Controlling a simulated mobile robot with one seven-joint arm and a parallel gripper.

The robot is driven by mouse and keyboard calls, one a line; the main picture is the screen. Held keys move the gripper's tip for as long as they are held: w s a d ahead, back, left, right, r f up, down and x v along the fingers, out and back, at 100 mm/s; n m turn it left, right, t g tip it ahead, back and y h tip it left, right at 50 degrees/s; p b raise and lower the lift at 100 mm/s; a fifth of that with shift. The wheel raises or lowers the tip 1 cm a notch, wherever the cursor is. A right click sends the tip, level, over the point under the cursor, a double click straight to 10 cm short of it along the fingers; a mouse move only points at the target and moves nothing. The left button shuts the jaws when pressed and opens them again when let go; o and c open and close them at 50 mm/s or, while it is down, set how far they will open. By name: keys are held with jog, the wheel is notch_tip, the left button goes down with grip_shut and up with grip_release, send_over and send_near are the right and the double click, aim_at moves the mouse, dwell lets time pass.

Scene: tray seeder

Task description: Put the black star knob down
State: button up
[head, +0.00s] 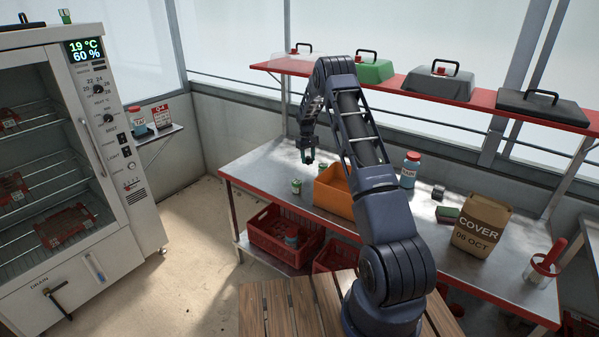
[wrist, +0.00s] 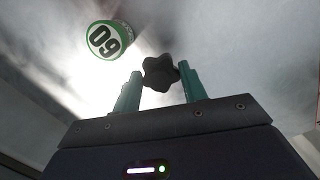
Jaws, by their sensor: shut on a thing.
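The black star knob (wrist: 160,73) shows in the wrist view between the two green fingertips of my gripper (wrist: 160,88). The gripper is shut on it. In the head view my gripper (head: 307,156) points down above the left part of the metal bench (head: 262,172). It is a little above the bench top; the exact gap cannot be told. The knob is too small and dark to make out in the head view.
A small green-and-white pot marked 09 (wrist: 108,40) stands on the bench close by; it also shows in the head view (head: 296,186). An orange bin (head: 335,193) stands to the right. A red shelf (head: 420,95) runs above.

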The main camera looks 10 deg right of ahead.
jog(key=s+m, duration=0.1)
jog(key=s, duration=0.1)
jog(key=s+d+f+m, duration=0.1)
jog(key=s, duration=0.1)
jog(key=s+f+m, duration=0.1)
jog(key=s, duration=0.2)
jog(key=shift+d+f, duration=0.15)
jog(key=shift+d, duration=0.15)
jog(key=shift+s+d+f+m+y, duration=0.1)
jog(key=shift+s+d+m+y, duration=0.1)
jog(key=shift+s, duration=0.15)
jog(key=shift+s+d+f+m+y, duration=0.1)
jog(key=shift+s+m, duration=0.1)
jog(key=shift+s, duration=0.15)
jog(key=shift+a+r, duration=0.1)
jog(key=shift+r, duration=0.25)
jog(key=shift+w+a+r+n, duration=0.25)
jog(key=shift+w+r+n, duration=0.25)
jog(key=shift+n, duration=0.3)
jog(key=w+a+r+n, duration=0.3)
jog(key=w+r+n, duration=0.2)
jog(key=r+n, duration=0.1)
notch_tip(320, 180, up, 9)
jog(key=n+t+h, duration=0.1)
jog(key=n, duration=0.7)
send_over(300, 170)
jog(key=f, duration=1.9)
jog(key=shift+a+f, duration=0.25)
jog(key=shift+f, duration=0.1)
